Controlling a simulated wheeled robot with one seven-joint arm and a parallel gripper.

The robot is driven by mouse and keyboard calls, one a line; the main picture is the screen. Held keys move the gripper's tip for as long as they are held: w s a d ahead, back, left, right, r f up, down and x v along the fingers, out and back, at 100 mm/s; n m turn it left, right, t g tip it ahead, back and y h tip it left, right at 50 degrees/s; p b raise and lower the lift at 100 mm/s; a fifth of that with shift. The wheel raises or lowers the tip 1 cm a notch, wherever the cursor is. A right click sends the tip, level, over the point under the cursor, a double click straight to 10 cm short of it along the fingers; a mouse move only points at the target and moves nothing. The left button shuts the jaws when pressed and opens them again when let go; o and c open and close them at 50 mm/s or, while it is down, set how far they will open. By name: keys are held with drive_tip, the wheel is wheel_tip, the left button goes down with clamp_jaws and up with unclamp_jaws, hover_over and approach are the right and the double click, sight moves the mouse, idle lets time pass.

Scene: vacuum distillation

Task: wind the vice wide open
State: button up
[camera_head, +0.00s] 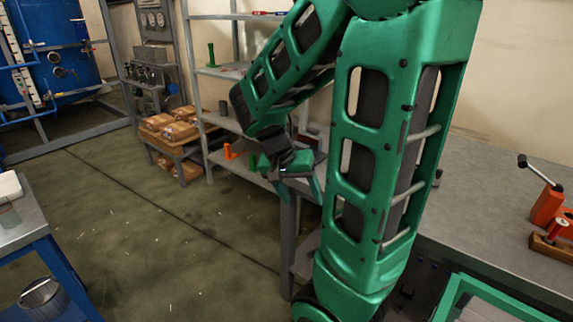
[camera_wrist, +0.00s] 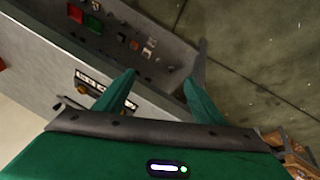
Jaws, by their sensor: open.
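An orange-red vice (camera_head: 547,206), as far as I can tell, stands on the grey workbench at the far right of the head view. A bar handle with a dark knob (camera_head: 523,160) slants up to the left from it. How far its jaws are apart cannot be seen. My gripper (camera_head: 296,186) is far to the left of the vice, beyond the bench's left end, pointing down. In the wrist view my gripper (camera_wrist: 158,82) has its two green fingers spread with nothing between them. The vice does not show there.
The grey workbench (camera_head: 470,205) is mostly bare left of the vice. A wooden block (camera_head: 550,248) with a red-handled tool sits in front of it. Shelving (camera_head: 225,72) and a low table with brown packages (camera_head: 172,128) stand behind. A blue-framed table (camera_head: 25,238) is left; floor between is clear.

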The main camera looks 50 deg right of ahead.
drive_tip(key=w+d+m+t+h, duration=0.1)
drive_tip(key=w+d+m+h, duration=0.15)
drive_tip(key=w+h, duration=0.45)
drive_tip(key=w+d+m+t+h, duration=0.1)
drive_tip(key=w+d+m+h, duration=0.15)
drive_tip(key=w, duration=0.75)
drive_tip(key=shift+n, duration=0.3)
drive_tip(key=x, duration=1.1)
drive_tip(key=shift+w, duration=0.15)
drive_tip(key=c, duration=1)
